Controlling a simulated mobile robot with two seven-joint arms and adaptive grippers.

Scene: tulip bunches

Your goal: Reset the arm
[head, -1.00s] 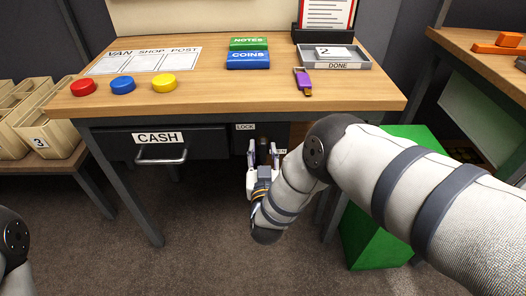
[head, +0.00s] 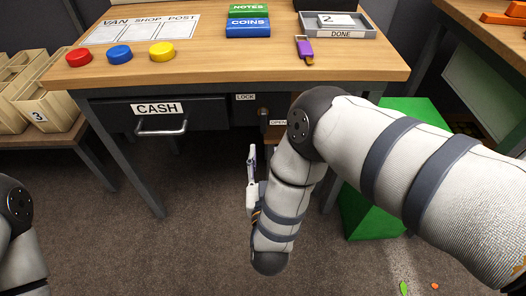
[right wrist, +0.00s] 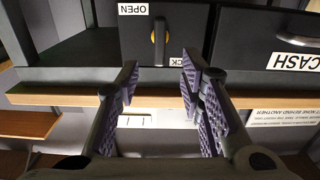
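My right arm reaches in from the right in the head view, its elbow bent in front of the desk's right side. My right gripper (head: 251,172) is below the desk front, apart from the lock panel and touching nothing I can see. In the right wrist view its two purple-padded fingers (right wrist: 160,88) are spread with nothing between them. A lock knob (right wrist: 160,38) sits upright on the dark panel beyond them; it also shows small in the head view (head: 263,113). Part of my left arm shows at the lower left edge; its gripper is out of view.
The cash drawer (head: 165,119) looks shut, its handle sticking out. The wooden desktop (head: 215,80) holds coloured buttons, blocks, a purple-tagged item (head: 304,47) and the DONE tray (head: 366,33). A green box (head: 367,221) stands behind my right arm. Floor below the drawer is clear.

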